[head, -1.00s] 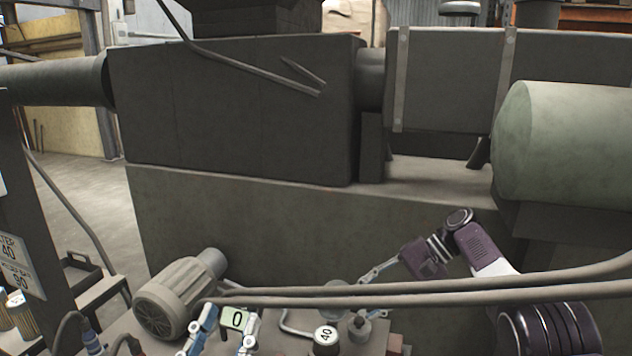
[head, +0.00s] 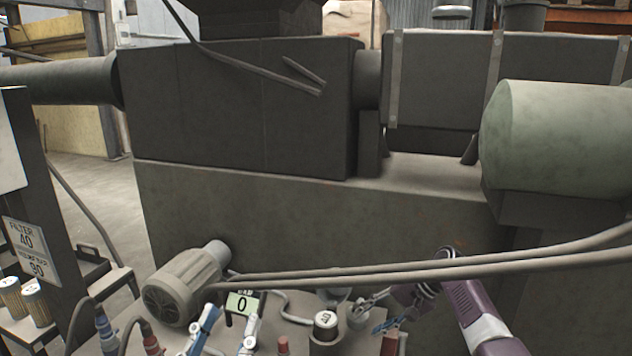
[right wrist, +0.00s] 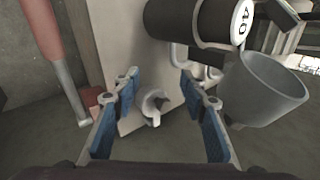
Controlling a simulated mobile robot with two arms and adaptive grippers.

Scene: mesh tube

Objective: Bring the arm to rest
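My left gripper (head: 226,334) is at the lower middle of the head view, its two blue-padded fingers apart, with nothing visible between them. My right gripper (head: 376,312) is further right, below the two long grey pipes. In the right wrist view my right gripper (right wrist: 166,95) is open, its blue-padded fingers wide apart. A small light hook-like fitting (right wrist: 153,106) shows between and beyond the fingers, and I see no grip on it.
A black cylinder marked 40 (right wrist: 205,22) and a grey cup (right wrist: 262,92) are close to the right gripper. A motor (head: 185,288) and a display reading 0 (head: 242,303) are near the left gripper. Long pipes (head: 440,268) cross above the bench. A filter rack (head: 30,250) stands left.

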